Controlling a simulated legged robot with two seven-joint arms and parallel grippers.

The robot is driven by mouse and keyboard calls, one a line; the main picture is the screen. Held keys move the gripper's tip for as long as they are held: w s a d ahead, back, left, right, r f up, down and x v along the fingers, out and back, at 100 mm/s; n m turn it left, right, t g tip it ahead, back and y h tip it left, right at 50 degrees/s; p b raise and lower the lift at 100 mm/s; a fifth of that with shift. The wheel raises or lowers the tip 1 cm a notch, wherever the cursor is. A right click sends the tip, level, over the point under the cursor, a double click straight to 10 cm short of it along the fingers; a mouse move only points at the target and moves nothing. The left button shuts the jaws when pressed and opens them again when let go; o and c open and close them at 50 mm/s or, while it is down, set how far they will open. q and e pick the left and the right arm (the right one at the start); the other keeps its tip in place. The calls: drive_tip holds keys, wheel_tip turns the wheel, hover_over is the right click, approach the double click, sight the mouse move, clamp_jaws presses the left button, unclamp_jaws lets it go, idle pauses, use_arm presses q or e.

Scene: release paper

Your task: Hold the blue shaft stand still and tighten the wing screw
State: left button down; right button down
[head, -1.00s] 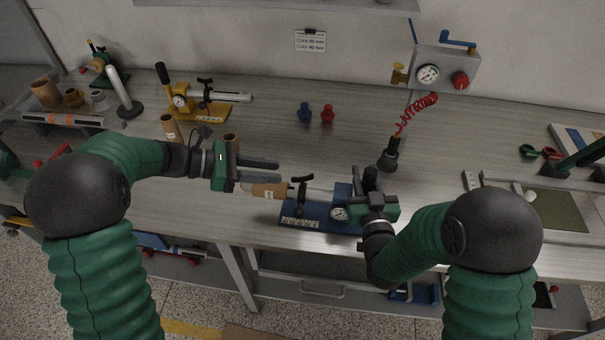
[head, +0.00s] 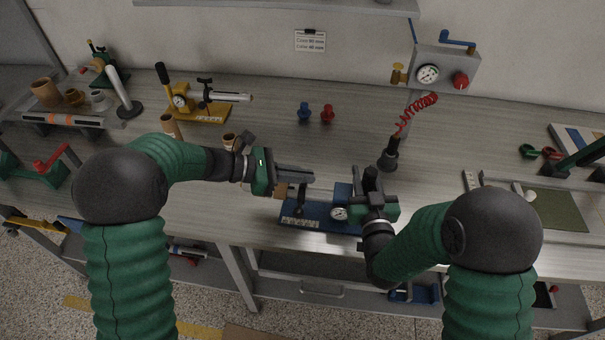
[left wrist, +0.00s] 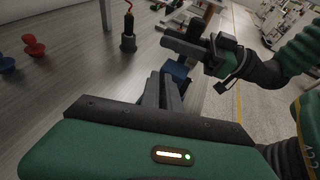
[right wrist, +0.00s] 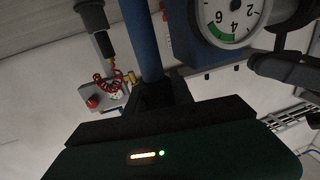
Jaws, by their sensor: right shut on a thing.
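The blue shaft stand (head: 322,224) lies near the table's front edge in the head view, with a round dial (head: 339,213) on it. A brown sleeve (head: 281,190) shows at its left end. My right gripper (head: 371,185) is shut on the stand's blue upright at the right end; the blue upright (right wrist: 143,40) and dial (right wrist: 233,18) also show in the right wrist view. My left gripper (head: 310,177) reaches over the shaft from the left, its fingers close together at the wing screw's place. They hide the screw, so any grip on it cannot be told.
A yellow stand (head: 200,110) with a similar shaft stands at the back left. Blue (head: 304,113) and red (head: 327,114) knobbed pieces stand at the back middle. A dark tool (head: 389,156) on a red coiled cord stands right of my right gripper. A green mat (head: 552,208) lies at the right.

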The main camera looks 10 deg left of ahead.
use_arm(q)
drive_tip(key=shift+w+m+g+h, duration=0.1)
drive_tip(key=shift+m+g+h, duration=0.2)
drive_tip(key=shift+m+g, duration=1)
drive_tip(key=c, duration=1.6)
unclamp_jaws()
drive_tip(key=v, duration=1.2)
drive_tip(key=shift+a, duration=0.15)
